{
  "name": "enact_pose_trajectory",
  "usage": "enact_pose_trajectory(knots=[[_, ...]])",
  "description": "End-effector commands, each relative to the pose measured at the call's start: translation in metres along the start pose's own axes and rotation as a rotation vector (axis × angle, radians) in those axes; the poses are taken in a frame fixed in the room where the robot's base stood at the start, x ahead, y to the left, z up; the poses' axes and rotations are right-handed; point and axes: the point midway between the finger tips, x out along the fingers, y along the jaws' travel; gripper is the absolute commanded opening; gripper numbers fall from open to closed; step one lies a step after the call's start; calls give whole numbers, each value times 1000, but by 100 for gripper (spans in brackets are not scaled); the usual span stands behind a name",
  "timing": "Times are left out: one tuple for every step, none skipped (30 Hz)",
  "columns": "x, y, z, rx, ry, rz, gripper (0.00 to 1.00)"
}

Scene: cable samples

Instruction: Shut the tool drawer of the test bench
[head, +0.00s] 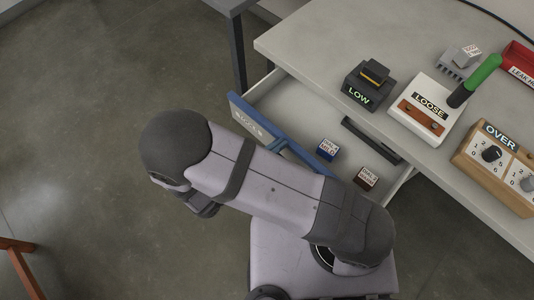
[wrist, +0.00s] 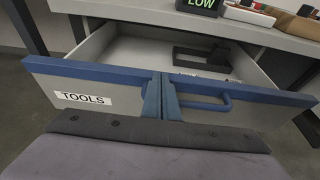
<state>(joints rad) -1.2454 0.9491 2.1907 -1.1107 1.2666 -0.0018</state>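The tool drawer (wrist: 105,45) of the test bench (head: 305,47) stands open, pulled well out from under the bench top. Its front (wrist: 60,82) has a blue top edge, a TOOLS label and a blue handle (wrist: 215,105) right of centre. In the head view the drawer (head: 290,100) is partly covered by my arm. My gripper (wrist: 160,82) is shut, its two fingers side by side and empty, in front of the drawer front near the handle's left end. I cannot tell whether they touch it.
In the drawer lie a blue labelled box (head: 327,149), a brown labelled box (head: 366,178) and a dark bar-shaped thing (head: 370,140). On the bench stand a LOW block (head: 368,86), a LOOSE block (head: 424,108) with a green-handled lever and an OVER box (head: 495,165).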

Motion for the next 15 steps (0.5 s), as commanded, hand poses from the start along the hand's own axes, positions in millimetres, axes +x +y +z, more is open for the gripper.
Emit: enact_pose_trajectory(knots=[[13,-2,6,0,-2,-10,0],[21,-2,8,-1,-2,-10,0],[31,-3,11,-1,-1,-11,0],[39,-3,13,0,-1,-11,0],[47,-3,15,0,-1,-11,0],[58,-4,18,1,-1,-13,0],[66,-4,21,1,0,-13,0],[74,-4,23,1,0,-13,0],[85,-4,26,1,0,-13,0],[93,-4,28,2,0,-12,0],[100,-4,31,2,0,-12,0],[110,-4,34,3,0,-12,0],[117,-3,36,3,0,-11,0],[124,-3,38,3,0,-11,0],[133,-3,41,4,0,-10,0]])
